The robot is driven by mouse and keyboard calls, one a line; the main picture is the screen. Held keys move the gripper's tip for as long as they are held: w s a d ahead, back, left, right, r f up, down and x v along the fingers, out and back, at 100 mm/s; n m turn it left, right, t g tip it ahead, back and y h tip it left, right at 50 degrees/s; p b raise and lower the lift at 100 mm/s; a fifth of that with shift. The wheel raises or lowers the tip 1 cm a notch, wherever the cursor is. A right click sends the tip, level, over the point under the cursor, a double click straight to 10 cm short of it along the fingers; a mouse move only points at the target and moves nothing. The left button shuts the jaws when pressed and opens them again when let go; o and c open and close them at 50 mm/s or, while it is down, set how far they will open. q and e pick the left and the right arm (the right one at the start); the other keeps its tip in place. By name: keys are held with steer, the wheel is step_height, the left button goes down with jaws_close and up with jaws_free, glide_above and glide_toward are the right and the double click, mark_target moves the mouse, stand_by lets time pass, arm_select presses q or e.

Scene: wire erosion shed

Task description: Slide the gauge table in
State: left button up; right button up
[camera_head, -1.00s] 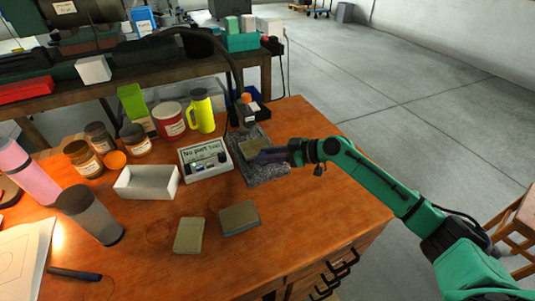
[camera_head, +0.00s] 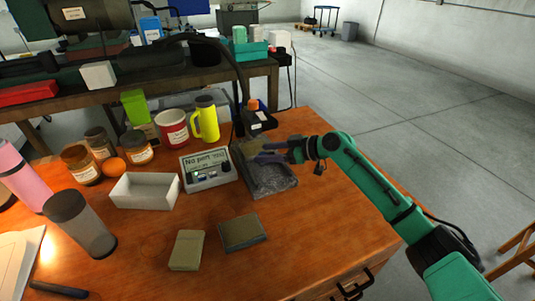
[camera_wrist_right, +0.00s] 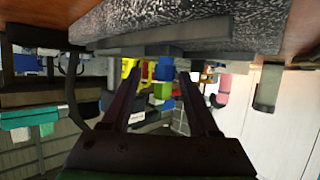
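The gauge stand has a speckled grey granite base (camera_head: 272,182) near the desk's right edge. A flat grey-green plate, which looks like the gauge table (camera_head: 247,149), sits over its far left part, partly hidden by my right gripper. My right gripper (camera_head: 268,155) reaches in from the right, low over the base, its fingers pointing left at the plate. In the right wrist view the fingers (camera_wrist_right: 158,75) are apart with nothing seen between them. The granite base (camera_wrist_right: 190,25) and a dark strip lie close along the fingertips there; contact cannot be told. My left gripper is out of view.
A readout box with a "No part" display (camera_head: 208,168) stands just left of the base. Two grey-green blocks (camera_head: 187,250) (camera_head: 242,232) lie nearer. A white tray (camera_head: 145,191), jars and a yellow mug (camera_head: 206,120) stand left. The front right desktop is clear.

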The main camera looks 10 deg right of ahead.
steer(key=shift+s, duration=0.15)
steer(key=b+v, duration=0.1)
steer(key=v, duration=1.3)
steer(key=shift+d+b, duration=0.2)
steer(key=shift+b, duration=0.2)
steer(key=shift+r, duration=0.1)
